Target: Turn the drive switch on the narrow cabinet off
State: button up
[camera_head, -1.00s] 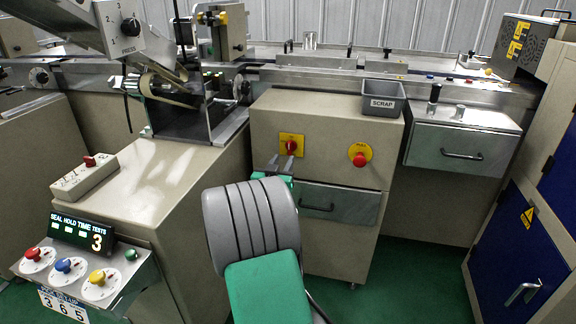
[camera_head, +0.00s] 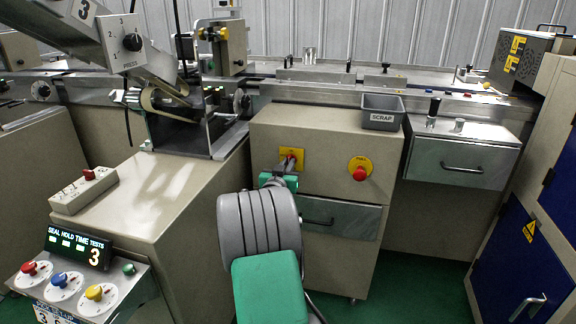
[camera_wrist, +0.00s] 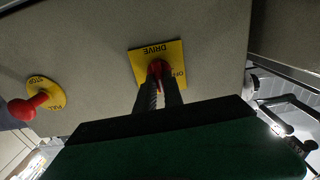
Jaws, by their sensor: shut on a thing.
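The drive switch is a red knob on a yellow plate (camera_head: 299,154) on the front of the narrow beige cabinet (camera_head: 325,135). In the wrist view the plate (camera_wrist: 170,54) reads DRIVE and OFF, upside down, and the red knob (camera_wrist: 159,68) sits between my fingertips. My gripper (camera_wrist: 158,88) is shut on the knob; it also shows in the head view (camera_head: 283,168), reaching up to the plate. My fingers hide part of the knob, so its exact setting cannot be told.
A red stop button (camera_head: 360,172) on a round yellow plate is right of the switch. A drawer (camera_head: 345,218) is below it. A grey scrap bin (camera_head: 382,112) stands on top. A console with coloured knobs (camera_head: 95,292) is at the lower left.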

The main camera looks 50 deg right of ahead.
grip_shut()
jog(key=shift+n, duration=0.4)
jog(key=n, duration=0.3)
jog(key=shift+w+n+p, duration=0.1)
jog(key=shift+n+p, duration=0.25)
jog(key=shift+n, duration=0.05)
jog(key=n+p, duration=0.1)
jog(key=n, duration=0.3)
jog(key=shift+p, duration=0.3)
jog(key=shift+w+a+f+n+p, duration=0.1)
jog(key=shift+n+p, duration=1)
jog(key=shift+n, duration=1.15)
jog(key=shift+w+f+n+p, duration=0.1)
jog(key=shift+n+p, duration=1)
jog(key=shift+n, duration=1.15)
